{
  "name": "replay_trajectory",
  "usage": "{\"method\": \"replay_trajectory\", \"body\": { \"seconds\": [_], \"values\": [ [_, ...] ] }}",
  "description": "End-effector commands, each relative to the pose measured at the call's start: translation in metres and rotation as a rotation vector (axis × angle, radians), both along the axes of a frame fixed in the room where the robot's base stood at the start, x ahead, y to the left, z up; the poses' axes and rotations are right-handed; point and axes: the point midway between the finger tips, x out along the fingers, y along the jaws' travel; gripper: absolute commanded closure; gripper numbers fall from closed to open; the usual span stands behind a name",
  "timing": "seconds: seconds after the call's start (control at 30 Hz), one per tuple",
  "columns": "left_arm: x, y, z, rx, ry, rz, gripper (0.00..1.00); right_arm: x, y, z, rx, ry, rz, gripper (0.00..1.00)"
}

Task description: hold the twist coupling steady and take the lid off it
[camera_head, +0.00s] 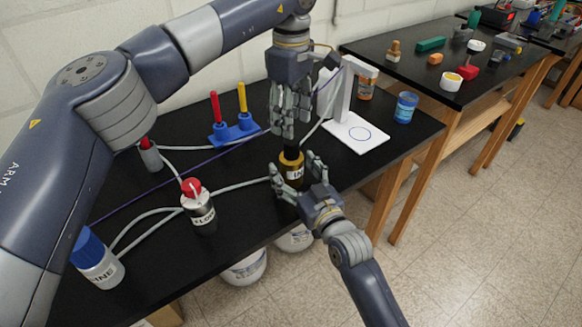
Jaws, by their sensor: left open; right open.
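The twist coupling (291,170) stands upright near the front edge of the black table, a gold-brown cylinder with a dark upper part and a partly covered white label. My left gripper (289,128) points down just above it, fingers spread, overlapping its top in the picture. It hides most of the lid, so I cannot tell where the lid ends. My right gripper (295,165) reaches in from the lower right, with its open fingers on either side of the coupling's body. I cannot tell whether either gripper touches it.
A blue stand (233,132) with red and yellow rods is behind. A white stand (357,134) and blue cup (405,108) are at right.

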Motion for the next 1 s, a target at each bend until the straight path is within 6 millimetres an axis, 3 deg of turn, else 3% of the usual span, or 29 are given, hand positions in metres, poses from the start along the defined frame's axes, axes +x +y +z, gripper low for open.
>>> {"method": "replay_trajectory", "body": {
  "seconds": [0.17,0.47,0.77,0.8,1.0],
  "values": [
    [-0.0002,-0.0005,0.0002,0.0,0.0,-0.001,0.54,0.01,0.0054,0.0002,0.001,0.0,0.001,0.29],
    [-0.0001,-0.0004,0.0002,0.0,0.0,-0.001,0.54,0.0111,0.006,0.0001,0.001,0.0,0.0,0.29],
    [-0.0001,-0.0003,0.0002,0.0,0.0,-0.001,0.54,0.011,0.0057,0.0,0.0,0.0,0.0,0.96],
    [-0.0001,-0.0003,0.0002,0.0,0.0,0.0,0.54,0.0111,0.0056,0.0,0.0,0.0,0.0,1.0],
    [0.0002,0.0,-0.0055,0.0,0.001,-0.001,0.54,0.011,0.0056,-0.0002,0.0,0.001,0.0,1.0]
  ]
}}
